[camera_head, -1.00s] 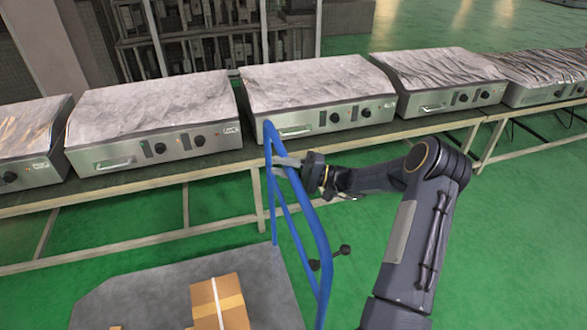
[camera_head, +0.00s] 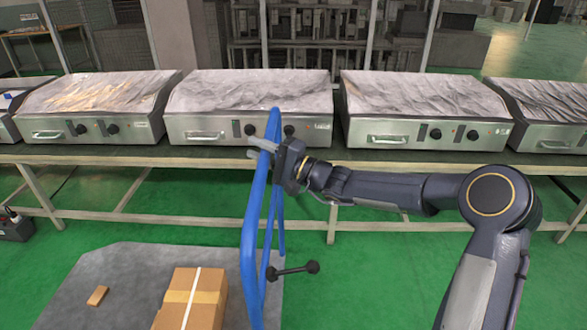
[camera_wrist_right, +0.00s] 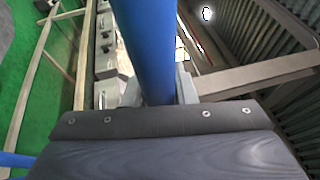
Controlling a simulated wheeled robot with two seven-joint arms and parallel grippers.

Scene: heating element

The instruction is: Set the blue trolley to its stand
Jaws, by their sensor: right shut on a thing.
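The blue trolley's tubular handle (camera_head: 251,235) rises in the middle of the head view, with a black knobbed lever (camera_head: 292,270) low on it. My right gripper (camera_head: 263,149) is shut on the handle near its top. In the right wrist view the blue tube (camera_wrist_right: 144,50) runs between the two grey fingers (camera_wrist_right: 158,88). The grey trolley platform (camera_head: 110,275) lies low at the left of the handle and carries a cardboard box (camera_head: 192,297). I cannot make out a stand. My left gripper is not in view.
A long bench (camera_head: 110,157) with several metal heating units (camera_head: 248,110) crosses behind the handle. A small brown block (camera_head: 97,296) lies on the platform. A dark box (camera_head: 14,226) sits on the floor at far left. Green floor (camera_head: 375,280) is free right of the trolley.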

